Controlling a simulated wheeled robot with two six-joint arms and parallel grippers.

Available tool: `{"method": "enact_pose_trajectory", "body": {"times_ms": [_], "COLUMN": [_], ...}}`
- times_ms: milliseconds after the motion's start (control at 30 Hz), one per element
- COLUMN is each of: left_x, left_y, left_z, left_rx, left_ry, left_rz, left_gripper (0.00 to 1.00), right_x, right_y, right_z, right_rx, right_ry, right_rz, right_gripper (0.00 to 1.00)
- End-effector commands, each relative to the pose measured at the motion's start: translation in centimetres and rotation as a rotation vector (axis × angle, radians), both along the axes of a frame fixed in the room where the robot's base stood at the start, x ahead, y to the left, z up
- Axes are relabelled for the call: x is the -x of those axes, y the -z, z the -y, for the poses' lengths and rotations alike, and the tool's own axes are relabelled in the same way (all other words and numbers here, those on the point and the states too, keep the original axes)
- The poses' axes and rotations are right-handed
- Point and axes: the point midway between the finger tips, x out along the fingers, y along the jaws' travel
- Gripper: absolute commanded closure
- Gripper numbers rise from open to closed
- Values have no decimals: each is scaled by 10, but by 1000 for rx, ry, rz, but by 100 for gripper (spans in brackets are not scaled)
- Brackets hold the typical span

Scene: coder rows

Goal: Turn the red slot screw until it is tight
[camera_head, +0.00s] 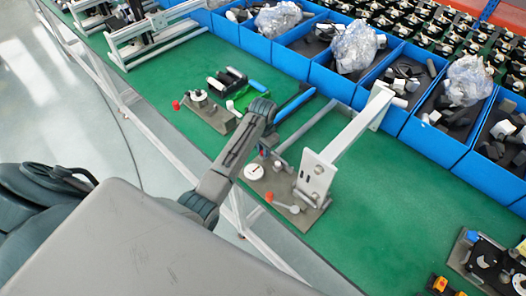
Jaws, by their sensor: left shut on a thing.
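A fixture (313,178) with a grey base plate, a white round dial (254,172) and a raised metal bar stands on the green table. A small red-orange knob (268,197) sits at the front of its base; I cannot tell whether this is the red slot screw. My left gripper (266,148) points down over the back left of this fixture, just behind the dial. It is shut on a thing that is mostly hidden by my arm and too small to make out. Small red and blue bits show by its tip. My right gripper is not in view.
A second fixture (208,113) with a red knob stands further left. Blue-handled rods (294,103) lie behind my arm. Blue bins (432,141) of parts and plastic bags line the back. Another device (490,262) stands at the lower right. The green table (375,215) is clear right of the fixture.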

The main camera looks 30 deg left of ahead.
Motion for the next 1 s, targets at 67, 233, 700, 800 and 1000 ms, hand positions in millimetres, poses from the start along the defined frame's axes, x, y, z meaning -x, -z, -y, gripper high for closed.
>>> {"method": "enact_pose_trajectory", "body": {"times_ms": [67,233,700,800,1000], "left_x": [0,0,0,0,0], "left_y": [0,1,1,1,1], "left_z": [0,0,0,0,0], "left_rx": [0,0,1,1,1], "left_ry": [81,314,848,865,864], "left_rz": [0,0,1,1,1], "left_gripper": [100,100,100,100,100], "right_x": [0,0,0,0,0], "right_y": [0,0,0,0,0], "right_z": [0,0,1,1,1], "right_rx": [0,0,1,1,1], "right_ry": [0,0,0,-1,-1], "right_rz": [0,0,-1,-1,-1], "right_gripper": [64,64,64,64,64]}}
